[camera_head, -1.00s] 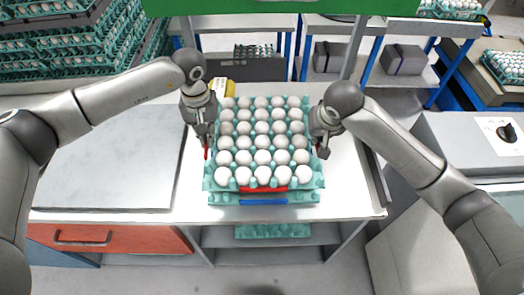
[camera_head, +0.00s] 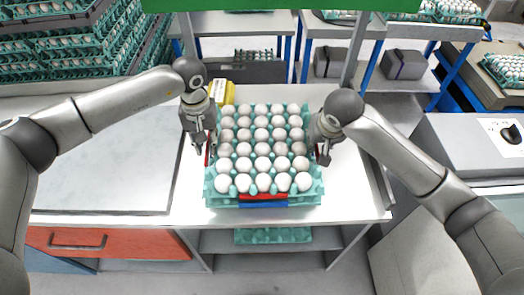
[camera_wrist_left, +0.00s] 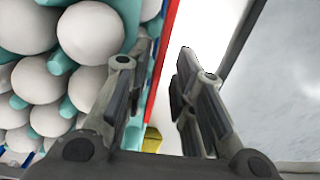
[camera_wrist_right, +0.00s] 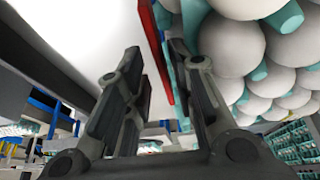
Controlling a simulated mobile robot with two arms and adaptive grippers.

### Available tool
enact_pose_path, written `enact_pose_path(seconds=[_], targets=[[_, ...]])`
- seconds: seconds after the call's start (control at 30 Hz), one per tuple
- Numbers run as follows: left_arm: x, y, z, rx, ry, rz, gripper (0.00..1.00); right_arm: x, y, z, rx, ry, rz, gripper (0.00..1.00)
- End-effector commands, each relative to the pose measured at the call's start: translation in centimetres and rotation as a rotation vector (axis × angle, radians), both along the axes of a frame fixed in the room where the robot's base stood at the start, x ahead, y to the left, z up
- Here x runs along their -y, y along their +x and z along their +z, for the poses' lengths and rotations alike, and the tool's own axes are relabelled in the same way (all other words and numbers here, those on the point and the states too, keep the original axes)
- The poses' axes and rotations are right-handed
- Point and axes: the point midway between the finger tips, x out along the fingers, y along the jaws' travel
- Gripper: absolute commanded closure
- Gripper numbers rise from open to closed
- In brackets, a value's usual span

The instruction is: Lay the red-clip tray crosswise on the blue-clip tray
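The red-clip tray (camera_head: 211,187), full of white eggs, lies on the blue-clip tray (camera_head: 292,203) on the bench. Its red clip (camera_head: 263,196) faces front, right above the blue clip (camera_head: 264,204). I cannot tell how the two trays' egg patterns cross. My left gripper (camera_head: 203,148) is at the stack's left side. In the left wrist view its fingers (camera_wrist_left: 158,85) are apart around a red strip, not pressed on it. My right gripper (camera_head: 322,155) is at the right side. In the right wrist view its fingers (camera_wrist_right: 160,85) are also apart, beside a red strip.
A yellow box (camera_head: 222,92) stands behind the stack's left corner. A large grey plate (camera_head: 105,155) covers the bench to the left. An empty-looking teal tray (camera_head: 272,235) lies on the shelf below. A grey machine (camera_head: 470,140) stands at the right.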

Motion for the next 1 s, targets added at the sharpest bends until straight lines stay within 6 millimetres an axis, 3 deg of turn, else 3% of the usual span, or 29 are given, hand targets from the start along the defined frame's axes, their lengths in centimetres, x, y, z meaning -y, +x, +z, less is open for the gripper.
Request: enact_pose_path(seconds=[0.27, 0.7, 1.0], targets=[[0.4, 0.0, 0.7, 0.002, -0.008, -0.005, 0.73, -0.4, -0.1, 0.1, 0.001, 0.008, 0.007, 0.73], [0.1, 0.1, 6.8, 0.002, -0.002, -0.002, 0.73, -0.4, -0.1, 0.1, 0.002, 0.009, 0.008, 0.73], [0.1, 0.0, 8.0, -0.001, -0.001, -0.001, 0.73, -0.5, -0.5, 1.3, 0.003, 0.011, 0.009, 0.73]])
